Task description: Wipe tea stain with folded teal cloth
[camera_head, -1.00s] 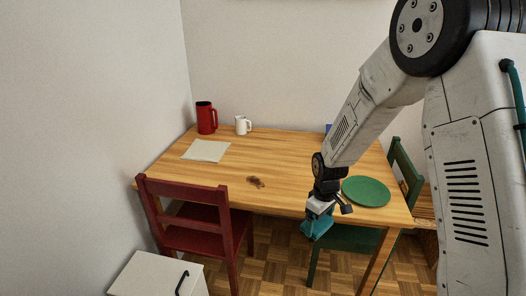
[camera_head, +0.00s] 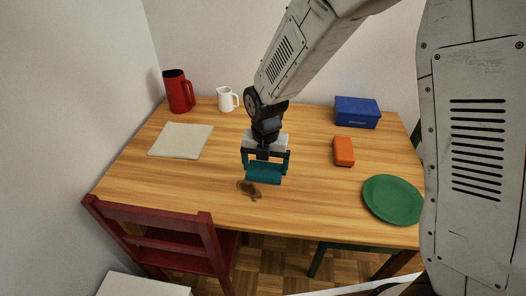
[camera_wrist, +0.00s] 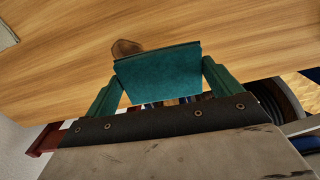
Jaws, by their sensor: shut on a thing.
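The folded teal cloth (camera_head: 263,174) is held between the fingers of my gripper (camera_head: 265,165), which is shut on it. In the wrist view the cloth (camera_wrist: 160,73) spans between the two teal fingers. The brown tea stain (camera_head: 249,190) lies on the wooden table (camera_head: 300,205), just in front of and slightly left of the cloth. In the wrist view the stain (camera_wrist: 126,47) shows just beyond the cloth's edge, partly hidden by it. Whether the cloth touches the table I cannot tell.
A pale mat (camera_head: 181,141), red jug (camera_head: 179,92) and white pitcher (camera_head: 227,99) stand at the left. An orange block (camera_head: 343,151), blue box (camera_head: 357,112) and green plate (camera_head: 393,199) are at the right. A red chair (camera_head: 160,240) stands at the front left.

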